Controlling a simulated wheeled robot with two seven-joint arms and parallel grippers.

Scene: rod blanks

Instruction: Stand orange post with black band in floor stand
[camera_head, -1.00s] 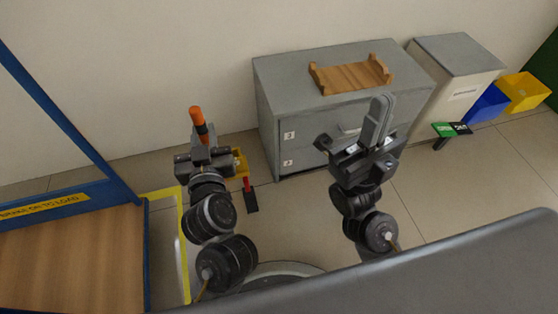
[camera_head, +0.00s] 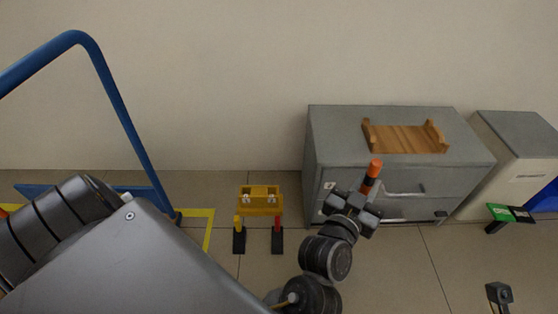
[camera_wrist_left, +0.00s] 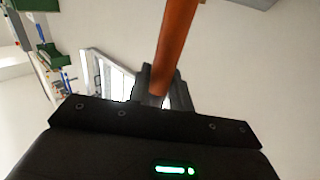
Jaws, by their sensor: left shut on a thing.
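The orange post with a black band (camera_head: 374,170) stands up from my left gripper (camera_head: 360,202), leaning slightly right. Its orange top and black band show above the jaws; its lower end is hidden. In the left wrist view the orange shaft (camera_wrist_left: 175,45) runs between the shut fingers (camera_wrist_left: 164,85). A yellow stand (camera_head: 260,211) is on the floor left of the gripper and apart from it, with a yellow leg, a red leg and black feet. A dark grey part at the lower right (camera_head: 499,293) may be my right gripper; its jaws cannot be made out.
A grey drawer cabinet (camera_head: 470,150) is behind the left gripper, with a wooden cradle (camera_head: 405,138) on top. A blue rail (camera_head: 115,100) rises at left. Floor between stand and cabinet is clear.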

